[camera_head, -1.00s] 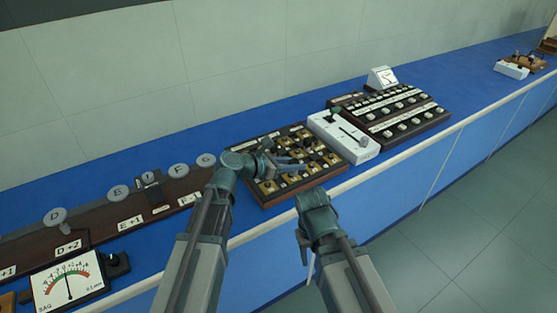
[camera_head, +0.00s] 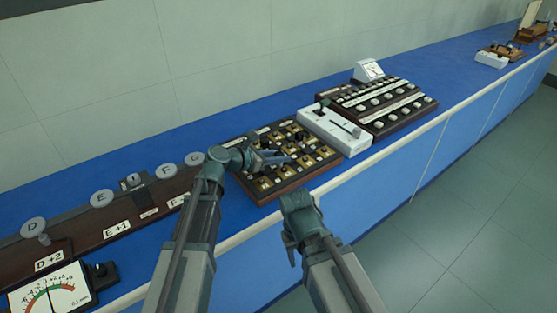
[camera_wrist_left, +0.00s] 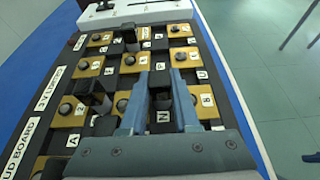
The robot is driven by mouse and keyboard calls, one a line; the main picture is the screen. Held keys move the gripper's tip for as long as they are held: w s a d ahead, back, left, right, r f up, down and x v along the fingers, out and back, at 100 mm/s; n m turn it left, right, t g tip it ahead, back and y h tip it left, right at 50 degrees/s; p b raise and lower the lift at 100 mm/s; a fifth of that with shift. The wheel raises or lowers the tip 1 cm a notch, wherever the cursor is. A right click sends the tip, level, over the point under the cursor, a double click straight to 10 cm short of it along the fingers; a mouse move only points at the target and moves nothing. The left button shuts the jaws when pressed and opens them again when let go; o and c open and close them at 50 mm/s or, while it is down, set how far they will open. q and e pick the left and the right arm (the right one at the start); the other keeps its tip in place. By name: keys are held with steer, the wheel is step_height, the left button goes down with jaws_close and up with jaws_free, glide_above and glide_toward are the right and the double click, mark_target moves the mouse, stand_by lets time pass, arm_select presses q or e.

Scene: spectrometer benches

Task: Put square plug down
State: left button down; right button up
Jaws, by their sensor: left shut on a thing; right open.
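My left gripper (camera_head: 284,158) is over the plug board (camera_head: 268,193), a dark wooden board with brass blocks and black knobs. In the left wrist view its two blue-grey fingers (camera_wrist_left: 159,78) are shut on a dark square plug (camera_wrist_left: 160,98). The plug is among the brass blocks, above a tile marked N. Whether its lower end is seated or just above the board is hidden. My right gripper (camera_head: 290,244) is open and empty, in front of the bench edge.
Other dark square plugs stand on the board, one near the fingers (camera_wrist_left: 101,98) and one farther off (camera_wrist_left: 130,38). A white slider box (camera_head: 335,130) and a dark switch panel (camera_head: 390,110) lie to the right. A dial meter (camera_head: 52,295) is at lower left.

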arm_select(q)
steer(key=c, duration=1.1)
jaws_free()
steer(key=shift+f, duration=0.15)
steer(key=shift+o, duration=0.9)
steer(key=shift+r, duration=0.25)
steer(key=p+v, duration=0.4)
steer(key=v, duration=0.8)
steer(key=shift+p, duration=0.35)
